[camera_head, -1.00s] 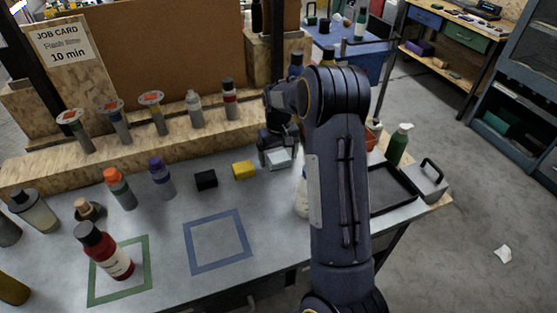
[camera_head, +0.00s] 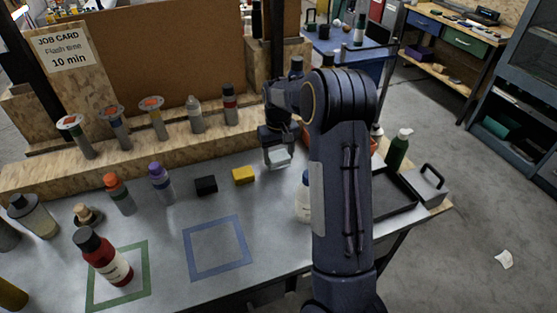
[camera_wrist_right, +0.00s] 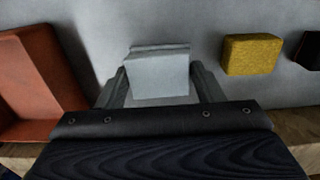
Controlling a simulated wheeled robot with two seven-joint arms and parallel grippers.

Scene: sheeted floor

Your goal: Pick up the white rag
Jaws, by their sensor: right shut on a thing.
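The white rag (camera_head: 279,158) is a small pale folded block at the back of the table, right of the yellow block. My right gripper (camera_head: 278,154) is shut on it, with fingers on both sides. In the right wrist view the rag (camera_wrist_right: 160,73) sits between the two fingers of the right gripper (camera_wrist_right: 161,82). Whether it is clear of the table is hard to tell. My left gripper is not in view.
A yellow block (camera_head: 243,175) and a black block (camera_head: 206,185) lie left of the rag. An orange-red bin (camera_wrist_right: 38,75) stands beside the gripper. A white bottle (camera_head: 303,203) and a dark tray (camera_head: 393,196) are near my arm. A blue square outline (camera_head: 218,247) is empty.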

